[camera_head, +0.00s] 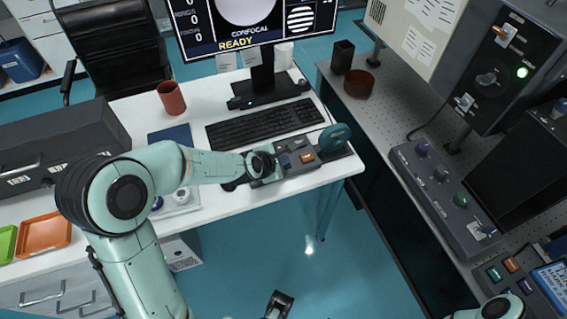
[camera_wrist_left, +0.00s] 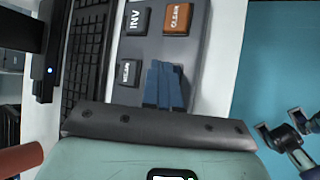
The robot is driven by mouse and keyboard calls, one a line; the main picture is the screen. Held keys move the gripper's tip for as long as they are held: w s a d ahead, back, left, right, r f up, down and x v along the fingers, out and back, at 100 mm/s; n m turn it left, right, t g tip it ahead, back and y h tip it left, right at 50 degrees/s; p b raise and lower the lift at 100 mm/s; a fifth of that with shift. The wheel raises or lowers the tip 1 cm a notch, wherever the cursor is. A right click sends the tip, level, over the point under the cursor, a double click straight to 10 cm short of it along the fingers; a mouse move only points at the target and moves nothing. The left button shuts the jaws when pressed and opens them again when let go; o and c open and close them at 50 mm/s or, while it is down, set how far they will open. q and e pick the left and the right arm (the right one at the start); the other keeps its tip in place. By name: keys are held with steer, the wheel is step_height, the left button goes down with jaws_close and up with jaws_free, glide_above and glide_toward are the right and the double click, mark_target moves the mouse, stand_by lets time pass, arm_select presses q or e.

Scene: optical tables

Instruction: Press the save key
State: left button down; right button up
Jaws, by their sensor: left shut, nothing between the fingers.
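A grey key box (camera_head: 270,178) sits near the desk's right front edge. In the left wrist view the box (camera_wrist_left: 212,62) carries a dark INV key (camera_wrist_left: 137,18), an orange key (camera_wrist_left: 178,18) and another dark key (camera_wrist_left: 129,72) whose label I cannot read surely. No SAVE label is readable. My left gripper (camera_head: 271,166) is shut and empty over the box. In the wrist view its blue fingers (camera_wrist_left: 164,86) cover the spot beside the lower dark key; whether they touch is unclear. My right gripper (camera_wrist_left: 286,128) is apart from the box, over the floor, its fingers spread.
A black keyboard (camera_head: 265,127) lies behind the box, below a monitor reading READY (camera_head: 256,42). A teal round object (camera_head: 334,137) stands right of the box. A red-brown cup (camera_head: 171,97) stands farther left. Open floor (camera_head: 300,235) lies in front of the desk.

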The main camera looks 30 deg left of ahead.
stand_by(0.4)
arm_select(q)
steer(key=shift+r+p, duration=0.65)
steer(key=shift+r, duration=0.1)
steer(key=shift+r, duration=0.1)
step_height(320, 180, up, 5)
steer(key=p, duration=0.4)
stand_by(0.7)
